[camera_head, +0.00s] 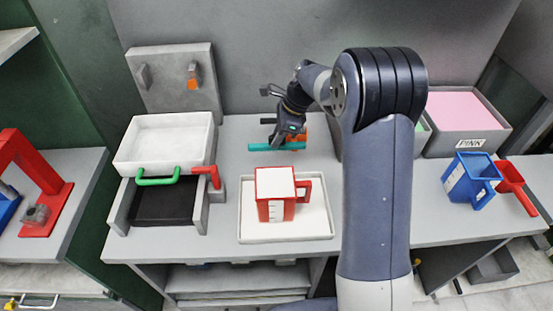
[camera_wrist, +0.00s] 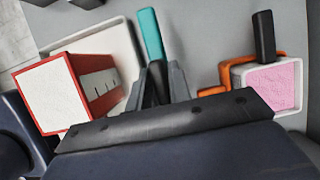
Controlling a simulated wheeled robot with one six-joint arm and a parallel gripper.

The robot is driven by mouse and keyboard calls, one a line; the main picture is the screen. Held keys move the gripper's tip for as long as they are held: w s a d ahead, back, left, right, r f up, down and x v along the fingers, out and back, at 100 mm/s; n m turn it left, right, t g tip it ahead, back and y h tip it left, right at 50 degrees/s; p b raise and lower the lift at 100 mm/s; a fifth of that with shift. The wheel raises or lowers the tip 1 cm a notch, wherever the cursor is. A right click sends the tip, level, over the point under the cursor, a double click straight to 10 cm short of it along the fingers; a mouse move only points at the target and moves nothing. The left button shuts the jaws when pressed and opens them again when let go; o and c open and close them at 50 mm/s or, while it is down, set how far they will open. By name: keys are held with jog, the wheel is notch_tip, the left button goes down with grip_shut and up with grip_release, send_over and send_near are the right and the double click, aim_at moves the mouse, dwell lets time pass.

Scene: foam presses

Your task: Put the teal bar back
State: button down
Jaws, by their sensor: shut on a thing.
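The teal bar (camera_head: 262,147) lies level between the fingers of my gripper (camera_head: 287,139), above the grey counter behind the white tray. In the wrist view the teal bar (camera_wrist: 151,34) sticks out past the tips of my gripper (camera_wrist: 160,88), which is shut on it. Its gripped part is hidden between the fingers. I cannot tell how high the bar is above the counter.
A red-framed jug with white fill (camera_head: 275,190) stands on the white tray (camera_head: 245,232). The wrist view shows a pink-filled cup (camera_wrist: 275,85) with orange beside my gripper.

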aim_at(286, 143)
notch_tip(286, 143, down, 9)
jog(key=shift+r+p, duration=0.15)
jog(key=shift+p, duration=0.45)
jog(key=c, duration=1.3)
grip_release()
jog(key=b+v, duration=0.1)
jog(key=v, duration=1.1)
jog(key=shift+r, duration=0.1)
